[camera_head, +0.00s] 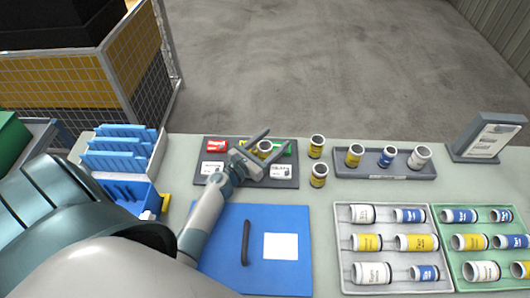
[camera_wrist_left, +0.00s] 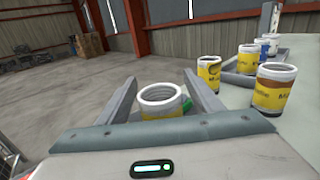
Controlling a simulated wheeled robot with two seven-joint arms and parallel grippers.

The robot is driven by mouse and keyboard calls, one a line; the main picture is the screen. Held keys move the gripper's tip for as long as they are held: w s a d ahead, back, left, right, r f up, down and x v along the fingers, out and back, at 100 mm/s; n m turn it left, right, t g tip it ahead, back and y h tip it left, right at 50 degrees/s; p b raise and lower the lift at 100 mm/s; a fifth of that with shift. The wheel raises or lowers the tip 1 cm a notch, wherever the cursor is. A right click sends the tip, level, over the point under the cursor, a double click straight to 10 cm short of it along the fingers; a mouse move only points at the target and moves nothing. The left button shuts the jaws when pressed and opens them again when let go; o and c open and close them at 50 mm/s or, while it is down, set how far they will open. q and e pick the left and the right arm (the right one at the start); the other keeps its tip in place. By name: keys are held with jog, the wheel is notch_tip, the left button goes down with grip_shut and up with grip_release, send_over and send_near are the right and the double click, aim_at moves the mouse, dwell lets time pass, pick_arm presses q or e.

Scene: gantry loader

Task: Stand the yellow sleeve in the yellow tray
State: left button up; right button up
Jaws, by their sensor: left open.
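My left gripper (camera_head: 276,139) is open over the dark board, its two fingers on either side of a yellow sleeve (camera_head: 265,147) with a pale rim. In the left wrist view this sleeve (camera_wrist_left: 162,102) stands upright between the fingers, with a visible gap to them. A yellow patch (camera_head: 243,143) on the board, perhaps the yellow tray, is partly hidden by the gripper. Two more yellow sleeves, one farther back (camera_head: 317,147) and one nearer (camera_head: 319,175), stand upright right of the board. My right gripper is not in view.
The dark board (camera_head: 207,181) also carries red, green and white pieces. A grey tray (camera_head: 345,173) holds yellow, blue and white sleeves. White (camera_head: 345,285) and green (camera_head: 440,282) trays of lying sleeves are at the front right. A blue panel (camera_head: 225,270) has a dark handle.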

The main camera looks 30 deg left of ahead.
pick_arm(q)
grip_shut()
jog(key=shift+r, duration=0.15)
jog(key=shift+r, duration=0.45)
jog(key=s+d+r+p, duration=0.5)
jog(key=d+r+p, duration=0.1)
jog(key=d+r, duration=0.4)
jog(key=shift+s+d+p, duration=0.15)
jog(key=shift+d+p, duration=0.1)
jog(key=shift+p, duration=0.15)
